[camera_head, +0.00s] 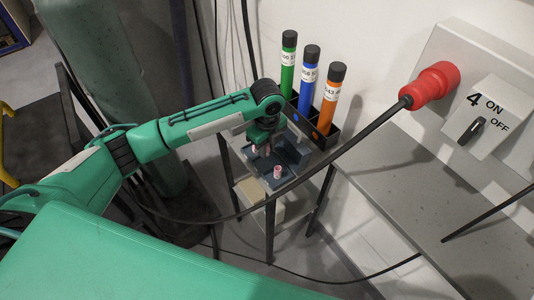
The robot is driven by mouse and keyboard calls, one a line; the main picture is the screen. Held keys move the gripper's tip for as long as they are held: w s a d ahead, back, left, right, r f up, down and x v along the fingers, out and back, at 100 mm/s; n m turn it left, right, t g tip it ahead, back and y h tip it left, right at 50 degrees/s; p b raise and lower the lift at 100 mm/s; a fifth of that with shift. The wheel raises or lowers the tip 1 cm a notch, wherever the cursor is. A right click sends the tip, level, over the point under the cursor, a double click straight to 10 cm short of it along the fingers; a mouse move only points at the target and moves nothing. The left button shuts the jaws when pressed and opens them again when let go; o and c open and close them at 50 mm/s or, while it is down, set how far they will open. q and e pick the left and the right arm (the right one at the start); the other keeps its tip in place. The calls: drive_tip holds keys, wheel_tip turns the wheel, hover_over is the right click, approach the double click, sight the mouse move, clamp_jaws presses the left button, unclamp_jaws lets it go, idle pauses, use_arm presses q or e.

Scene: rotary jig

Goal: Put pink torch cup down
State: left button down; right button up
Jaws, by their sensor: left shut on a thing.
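My left gripper (262,151) hangs pointing down over a dark grey tray (258,166) on a small stand. It is shut on a small pinkish piece, which looks like the pink torch cup (267,149); the fingers and shadow hide most of it. A second small pink cup-like piece (277,172) stands upright in the tray, just in front and to the right of the gripper, apart from it. I cannot tell whether the held piece touches the tray. My right gripper is not in view.
Green, blue and orange tubes (309,77) stand in a black rack (322,130) behind the tray. A black cable from a red plug (431,84) crosses in front of the stand. A grey table (425,190) is at right, with a switch box (488,118) above it.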

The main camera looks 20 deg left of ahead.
sight(267, 164)
use_arm(q)
wheel_tip(267, 164, down, 4)
drive_tip(key=shift+f+p, duration=0.25)
drive_tip(key=shift+p, duration=0.3)
drive_tip(key=shift+f, duration=0.1)
drive_tip(key=shift+f, duration=0.1)
drive_tip(key=c, duration=1.3)
unclamp_jaws()
wheel_tip(267, 164, up, 12)
drive_tip(key=b, duration=0.3)
drive_tip(key=shift+b, duration=0.3)
